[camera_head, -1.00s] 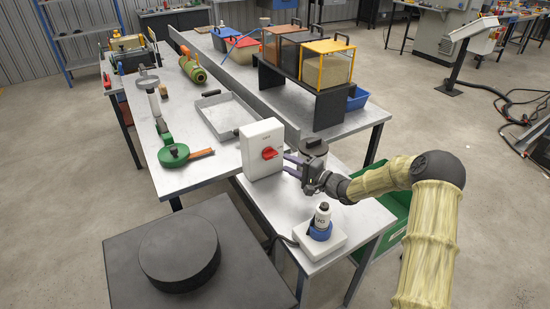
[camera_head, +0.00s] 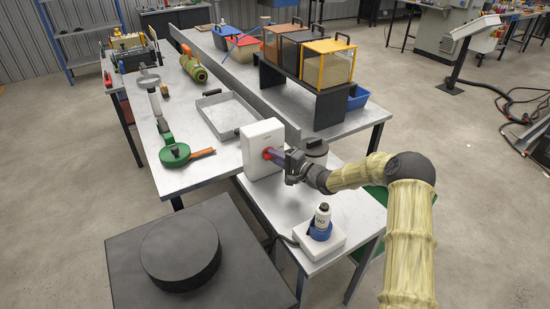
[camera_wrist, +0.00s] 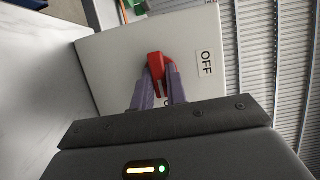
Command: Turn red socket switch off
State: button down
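The red switch (camera_head: 267,154) is a knob on the front face of a white socket box (camera_head: 256,134) on the bench. My gripper (camera_head: 275,155) reaches the box from the right. Its two purple fingers (camera_wrist: 159,80) lie on either side of the knob and look closed on it. The fingertips hide part of the knob, so its exact turn angle is hard to tell.
A white base with a blue-collared bottle (camera_head: 320,222) stands at the front of the bench. A dark-lidded canister (camera_head: 317,151) is just behind my gripper. A grey tray (camera_head: 228,116) lies behind the box. A black round block (camera_head: 180,252) is at front left.

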jog(key=shift+s+a+f+n, duration=0.1)
jog(key=shift+s+f+n, duration=0.1)
jog(key=shift+n, duration=0.2)
jog(key=n+h, duration=0.1)
jog(key=n, duration=0.1)
jog(key=shift+s+r+n+g+p, duration=0.1)
jog(key=shift+n+g+p, duration=0.25)
jog(key=shift+n+g, duration=0.05)
jog(key=n+h, duration=0.2)
jog(key=n, duration=0.2)
jog(key=shift+h, duration=0.4)
jog(key=n+t+h+b, duration=0.1)
jog(key=n+h+b, duration=0.1)
jog(key=n+b, duration=0.1)
jog(key=n+t+h+b, duration=0.1)
jog(key=n+b, duration=0.2)
jog(key=b, duration=0.3)
jog(key=shift+s+a+h, duration=0.15)
jog(key=shift+a+h, duration=0.05)
jog(key=shift+h, duration=0.2)
jog(key=shift+r, duration=0.1)
